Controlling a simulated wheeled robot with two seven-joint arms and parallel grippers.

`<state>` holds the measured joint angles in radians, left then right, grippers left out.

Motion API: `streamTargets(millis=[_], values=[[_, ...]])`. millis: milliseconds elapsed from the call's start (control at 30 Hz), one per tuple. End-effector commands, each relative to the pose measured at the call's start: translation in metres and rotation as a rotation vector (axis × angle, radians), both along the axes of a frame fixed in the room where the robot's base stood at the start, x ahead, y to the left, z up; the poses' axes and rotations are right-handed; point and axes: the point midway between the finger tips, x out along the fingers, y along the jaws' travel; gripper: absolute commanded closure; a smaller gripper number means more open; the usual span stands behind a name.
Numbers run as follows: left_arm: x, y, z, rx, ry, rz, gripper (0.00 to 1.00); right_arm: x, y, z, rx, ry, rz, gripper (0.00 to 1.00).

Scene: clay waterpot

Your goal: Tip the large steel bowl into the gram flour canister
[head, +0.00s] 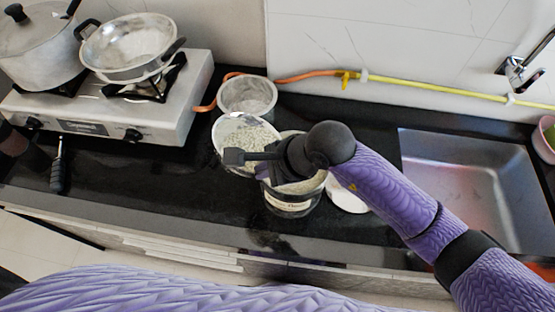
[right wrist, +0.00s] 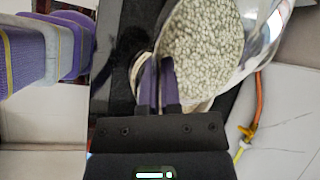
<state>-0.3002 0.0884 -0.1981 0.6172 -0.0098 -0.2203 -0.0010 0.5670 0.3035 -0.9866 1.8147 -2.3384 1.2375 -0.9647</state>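The large steel bowl (head: 221,150), holding pale grains, is at the middle of the head view, tilted towards the canister. It fills the top of the right wrist view (right wrist: 272,32). My right gripper (head: 247,156) has its fingers close together on the bowl's near rim; they also show in the right wrist view (right wrist: 160,85). The gram flour canister (head: 290,205), with a pale label, stands on the counter just right of and below the bowl. My left gripper is not in view.
A steel pot (head: 250,92) stands behind the bowl. A white round lid (head: 348,197) lies right of the canister. The stove (head: 110,125) with pans is at left, the sink (head: 480,185) at right. The dark counter left of the bowl is mostly clear.

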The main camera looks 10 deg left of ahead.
Motion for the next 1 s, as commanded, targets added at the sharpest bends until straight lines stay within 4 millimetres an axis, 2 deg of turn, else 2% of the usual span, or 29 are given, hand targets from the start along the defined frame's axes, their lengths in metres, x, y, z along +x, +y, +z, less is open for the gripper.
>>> streamTargets(millis=[300, 1000], values=[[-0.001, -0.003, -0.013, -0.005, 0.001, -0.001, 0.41, 0.001, -0.003, -0.002, 0.074, 0.034, -0.001, 1.0], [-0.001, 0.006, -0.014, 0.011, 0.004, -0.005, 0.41, 0.001, -0.003, -0.001, 0.09, 0.041, 0.0, 1.0]])
